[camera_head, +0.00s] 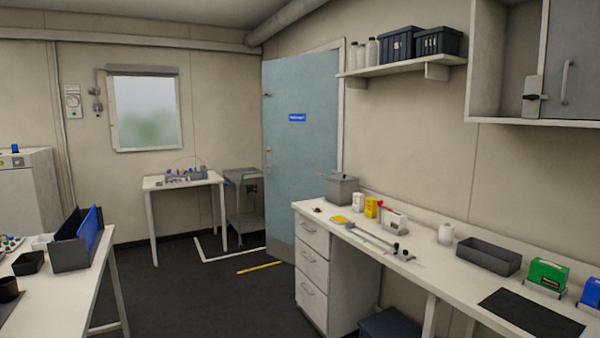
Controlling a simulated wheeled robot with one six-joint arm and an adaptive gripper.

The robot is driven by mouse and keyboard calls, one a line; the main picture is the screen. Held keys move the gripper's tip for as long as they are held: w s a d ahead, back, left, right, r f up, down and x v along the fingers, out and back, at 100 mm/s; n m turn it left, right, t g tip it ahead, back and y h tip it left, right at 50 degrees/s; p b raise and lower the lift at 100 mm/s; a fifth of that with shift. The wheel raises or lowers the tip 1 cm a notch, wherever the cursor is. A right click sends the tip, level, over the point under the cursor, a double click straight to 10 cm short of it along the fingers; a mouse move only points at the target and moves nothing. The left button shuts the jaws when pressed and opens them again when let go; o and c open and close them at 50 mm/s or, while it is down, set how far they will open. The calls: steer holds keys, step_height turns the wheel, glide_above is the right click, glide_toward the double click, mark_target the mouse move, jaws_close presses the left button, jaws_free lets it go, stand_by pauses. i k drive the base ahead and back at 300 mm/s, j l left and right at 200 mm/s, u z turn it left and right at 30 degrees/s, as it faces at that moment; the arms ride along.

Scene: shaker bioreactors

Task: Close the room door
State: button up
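The light blue room door (302,150) is in the middle of the head view, on the right-hand wall near the far corner. It has a blue sign (297,118) and a handle (268,157) near its left edge. A pale door frame (340,105) shows along its right side and top. The leaf seems to stand out from the wall into the room, with its left edge over the corner; how far it is open is hard to tell. The counter hides its lower right part. My gripper is not in view.
A long counter (440,262) with drawers runs along the right wall, reaching the door's lower right. A white table (185,182) and a grey trolley (243,205) stand beyond the door. Another table (90,285) is at left. Dark floor (190,290) lies free between.

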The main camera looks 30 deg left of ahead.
mark_target(300, 115)
steer(key=i+l, duration=0.1)
steer(key=i, duration=0.3)
steer(key=i+u, duration=0.5)
steer(key=i, duration=0.15)
steer(key=i+l+u, duration=0.25)
steer(key=i+u, duration=0.25)
steer(key=i, duration=0.15)
steer(key=i+j+u, duration=0.2)
steer(key=i+u, duration=0.25)
steer(key=i, duration=0.4)
steer(key=i+l+u, duration=0.1)
steer(key=i+u, duration=0.4)
steer(key=i, duration=0.35)
steer(key=i+u, duration=0.15)
steer(key=i, duration=0.75)
steer(key=i+l+u, duration=0.15)
steer(key=i, duration=0.75)
steer(key=i+z, duration=0.25)
steer(key=i, duration=0.3)
steer(key=i+j+z, duration=0.2)
steer(key=i, duration=0.4)
steer(key=i+j+z, duration=0.25)
steer(key=i, duration=0.3)
steer(key=i+l+z, duration=0.15)
steer(key=i+z, duration=0.9)
steer(key=i+l+z, duration=0.15)
steer(key=i, duration=0.15)
steer(key=i+l+z, duration=0.15)
steer(key=i, duration=0.15)
